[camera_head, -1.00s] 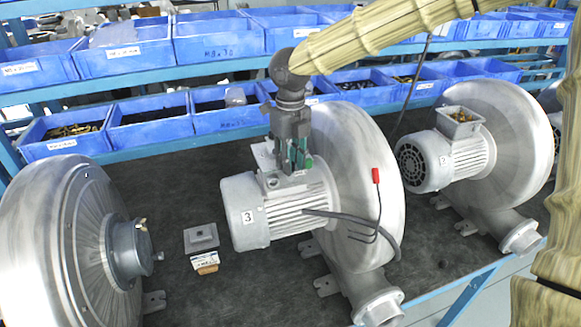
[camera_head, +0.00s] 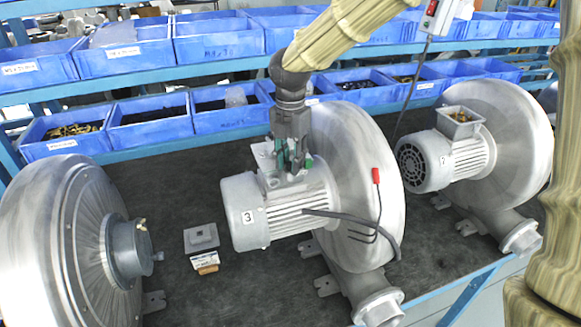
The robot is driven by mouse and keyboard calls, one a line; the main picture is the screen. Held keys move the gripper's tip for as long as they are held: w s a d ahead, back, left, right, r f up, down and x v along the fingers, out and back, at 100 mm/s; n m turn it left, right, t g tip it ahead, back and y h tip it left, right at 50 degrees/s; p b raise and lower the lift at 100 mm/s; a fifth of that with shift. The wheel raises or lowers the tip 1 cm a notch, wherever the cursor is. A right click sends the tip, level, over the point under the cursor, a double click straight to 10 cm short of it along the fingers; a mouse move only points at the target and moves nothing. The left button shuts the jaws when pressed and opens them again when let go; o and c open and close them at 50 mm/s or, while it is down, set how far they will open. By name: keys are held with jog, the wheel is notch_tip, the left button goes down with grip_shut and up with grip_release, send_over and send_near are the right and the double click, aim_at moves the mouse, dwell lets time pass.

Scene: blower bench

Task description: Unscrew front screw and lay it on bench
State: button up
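The blower marked 3 (camera_head: 285,212) stands in the middle of the bench. My gripper (camera_head: 291,170) points down at the terminal box on top of this blower's motor, with its green-tipped fingers at the box. The front screw is too small to make out and is hidden by the fingers or the box. I cannot tell whether the fingers are shut on anything. The dark bench top (camera_head: 255,292) is bare in front of the blower. A small grey box cover (camera_head: 201,238) lies on the bench left of the motor.
A blower (camera_head: 60,235) lies at the left and another, with its terminal box open (camera_head: 459,122), stands at the right. A black cable (camera_head: 350,218) and a red-tipped tool (camera_head: 376,177) are at blower 3. Blue bins (camera_head: 150,130) line the back.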

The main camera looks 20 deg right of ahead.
jog(key=m, duration=0.4)
jog(key=shift+m, duration=0.4)
jog(key=m, duration=0.3)
jog(key=shift+m, duration=0.4)
grip_shut()
jog(key=n, duration=1.2)
jog(key=shift+n, duration=0.3)
jog(key=n, duration=1.2)
jog(key=shift+r+n, duration=0.1)
jog(key=shift+n, duration=0.2)
